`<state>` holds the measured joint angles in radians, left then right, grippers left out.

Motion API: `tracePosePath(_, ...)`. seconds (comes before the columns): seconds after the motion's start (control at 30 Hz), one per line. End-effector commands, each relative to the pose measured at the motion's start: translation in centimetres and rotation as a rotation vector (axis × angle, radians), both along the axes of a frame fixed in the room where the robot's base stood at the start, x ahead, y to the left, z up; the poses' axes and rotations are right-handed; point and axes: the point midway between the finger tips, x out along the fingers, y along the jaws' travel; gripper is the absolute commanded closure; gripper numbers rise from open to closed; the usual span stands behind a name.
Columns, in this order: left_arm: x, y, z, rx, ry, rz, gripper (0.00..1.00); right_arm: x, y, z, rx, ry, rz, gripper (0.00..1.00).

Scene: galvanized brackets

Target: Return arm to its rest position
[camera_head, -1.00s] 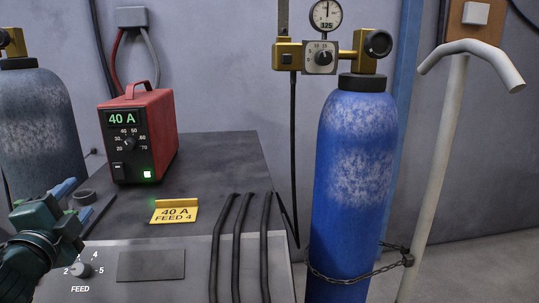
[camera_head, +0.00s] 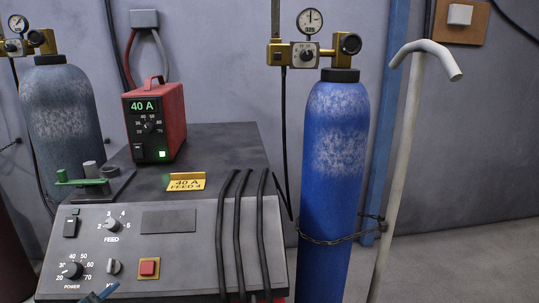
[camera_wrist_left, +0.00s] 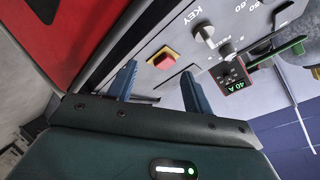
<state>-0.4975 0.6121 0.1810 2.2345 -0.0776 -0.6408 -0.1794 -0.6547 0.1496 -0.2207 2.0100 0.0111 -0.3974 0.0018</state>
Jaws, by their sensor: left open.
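My left gripper (camera_wrist_left: 159,70) shows in the left wrist view with its two blue fingers apart and nothing between them. In the head view only a small blue tip of it (camera_head: 101,293) shows at the bottom edge, in front of the sloped control panel (camera_head: 190,250). Most of my left arm is out of the head view. My right gripper is in neither view.
The panel carries knobs and a red button (camera_head: 149,268). Black hoses (camera_head: 241,235) run down its right side. A red 40 A unit (camera_head: 156,120) and a yellow sign (camera_head: 186,182) stand on top. A chained blue cylinder (camera_head: 335,160) stands right, a grey one (camera_head: 62,120) left.

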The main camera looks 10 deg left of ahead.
Motion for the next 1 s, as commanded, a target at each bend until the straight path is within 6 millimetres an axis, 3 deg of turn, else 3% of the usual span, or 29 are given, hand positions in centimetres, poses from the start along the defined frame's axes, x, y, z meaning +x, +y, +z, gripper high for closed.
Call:
tracePosePath(0.03, -1.2, -1.9, -3.5, -0.100, 0.049, 0.000, 0.49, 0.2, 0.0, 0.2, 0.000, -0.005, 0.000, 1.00)
tracePosePath(0.2, -5.6, -10.1, -12.6, -0.423, 0.180, 0.000, 0.49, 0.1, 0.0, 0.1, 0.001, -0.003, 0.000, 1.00)
tracePosePath(0.33, -8.8, -16.5, -16.5, -0.636, 0.252, 0.010, 0.49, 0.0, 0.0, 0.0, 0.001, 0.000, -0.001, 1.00)
tracePosePath(0.5, -11.2, -21.9, -18.6, -0.801, 0.300, 0.023, 0.49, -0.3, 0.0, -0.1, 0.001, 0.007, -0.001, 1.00)
tracePosePath(0.6, -11.7, -23.1, -18.9, -0.839, 0.310, 0.025, 0.49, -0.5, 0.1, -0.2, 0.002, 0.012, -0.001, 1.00)
tracePosePath(1.0, -11.8, -23.2, -18.9, -0.841, 0.311, 0.025, 0.49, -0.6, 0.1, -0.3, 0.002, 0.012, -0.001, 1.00)
